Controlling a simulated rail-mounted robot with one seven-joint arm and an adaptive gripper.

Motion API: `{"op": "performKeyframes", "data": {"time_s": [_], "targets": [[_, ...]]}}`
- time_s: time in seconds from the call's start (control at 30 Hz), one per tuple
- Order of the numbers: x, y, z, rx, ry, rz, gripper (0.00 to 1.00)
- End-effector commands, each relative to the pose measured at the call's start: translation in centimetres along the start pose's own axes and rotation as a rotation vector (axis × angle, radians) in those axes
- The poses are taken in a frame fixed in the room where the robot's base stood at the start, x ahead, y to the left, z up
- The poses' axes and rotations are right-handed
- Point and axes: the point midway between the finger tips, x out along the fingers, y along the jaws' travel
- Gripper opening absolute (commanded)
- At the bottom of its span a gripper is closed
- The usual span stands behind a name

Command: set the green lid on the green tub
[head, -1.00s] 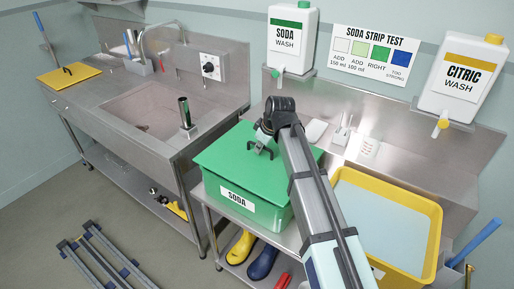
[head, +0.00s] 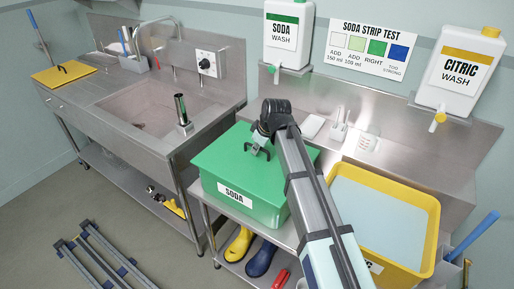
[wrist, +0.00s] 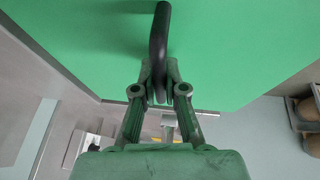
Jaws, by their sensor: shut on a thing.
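The green lid (head: 222,160) lies over the top of the green tub (head: 267,212), which carries a SODA label. The lid looks level and lined up with the tub; I cannot make out a gap at the rim. My gripper (head: 260,150) is at the lid's dark arched handle. In the wrist view my gripper (wrist: 160,88) is shut on the handle (wrist: 160,45), with the green lid (wrist: 230,50) filling most of the picture behind it. My arm hides part of the tub's right side.
A yellow tub (head: 432,225) with pale liquid stands right of the green tub. A yellow lid (head: 63,73) lies left of the sink (head: 150,105). Soda (head: 287,40) and citric (head: 460,75) jugs hang behind. Boots (head: 262,258) sit on the lower shelf.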

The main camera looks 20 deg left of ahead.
Motion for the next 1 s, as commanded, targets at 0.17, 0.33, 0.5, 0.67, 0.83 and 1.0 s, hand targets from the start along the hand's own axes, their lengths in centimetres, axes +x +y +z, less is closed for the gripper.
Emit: {"op": "performKeyframes", "data": {"time_s": [0.17,0.33,0.5,0.67,0.83,1.0], "targets": [[0.23,-0.03,0.09,0.000,0.001,0.000,0.00],[0.27,-0.03,0.10,0.000,0.001,0.000,0.00],[0.27,-0.03,0.10,0.000,0.001,0.000,0.32],[0.28,-0.03,0.11,0.000,0.000,0.000,0.40],[0.28,-0.05,0.14,0.000,0.000,0.000,0.40],[-0.68,-0.04,0.13,0.000,0.001,0.001,0.40]]}}
